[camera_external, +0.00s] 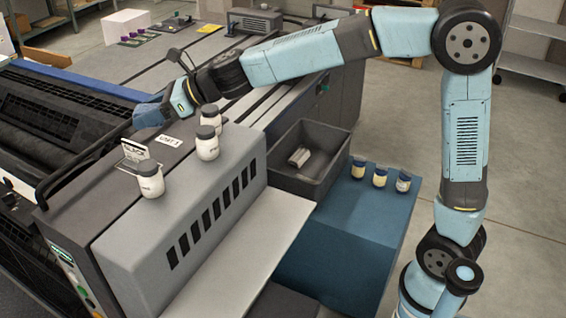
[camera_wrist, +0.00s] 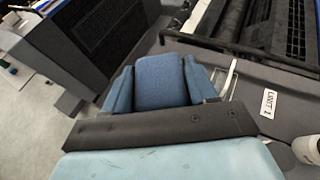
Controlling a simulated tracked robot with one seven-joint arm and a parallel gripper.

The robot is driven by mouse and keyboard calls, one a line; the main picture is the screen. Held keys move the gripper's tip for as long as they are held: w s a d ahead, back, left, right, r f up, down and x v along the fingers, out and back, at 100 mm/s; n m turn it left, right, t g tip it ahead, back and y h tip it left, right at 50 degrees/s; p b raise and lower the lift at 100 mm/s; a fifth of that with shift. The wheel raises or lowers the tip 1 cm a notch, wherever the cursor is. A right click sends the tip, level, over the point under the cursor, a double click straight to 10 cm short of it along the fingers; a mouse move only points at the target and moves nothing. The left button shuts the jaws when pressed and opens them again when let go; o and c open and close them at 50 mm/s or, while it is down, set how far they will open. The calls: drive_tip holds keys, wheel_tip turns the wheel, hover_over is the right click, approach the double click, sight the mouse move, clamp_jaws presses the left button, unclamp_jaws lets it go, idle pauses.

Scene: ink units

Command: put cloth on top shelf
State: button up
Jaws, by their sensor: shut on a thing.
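A blue, folded cloth-like thing (camera_external: 149,117) is at the end of my arm, above the dark top of the machine at left. In the wrist view this blue cloth (camera_wrist: 160,82) fills the space between my two fingers. My gripper (camera_wrist: 158,98) is shut on it; it also shows in the external view (camera_external: 168,108). The cloth seems held just above the machine's top near its dark rail; whether it touches cannot be told. The grey raised housing (camera_external: 190,185) has a flat top and a lower light ledge (camera_external: 245,250). Which surface is the top shelf is unclear.
Several white jars with dark lids, one a jar (camera_external: 150,180), stand on the housing, near a small label stand (camera_external: 135,152). A dark bin (camera_external: 310,185) holds a pale object. Small jars (camera_external: 380,177) stand on a blue box (camera_external: 350,225). Metal shelving (camera_external: 540,68) stands back right.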

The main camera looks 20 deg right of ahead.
drive_tip(key=d+n+g, duration=0.3)
drive_tip(key=d+g, duration=0.1)
drive_tip(key=d, duration=0.5)
drive_tip(key=n+g, duration=0.4)
hover_over(254, 247)
wheel_tip(254, 247, down, 37)
drive_tip(key=shift+h, duration=0.3)
drive_tip(key=shift+f, duration=4.7)
drive_tip(key=o, duration=1)
drive_tip(key=shift+f, duration=0.1)
drive_tip(key=v, duration=1.2)
drive_tip(key=shift+w, duration=0.1)
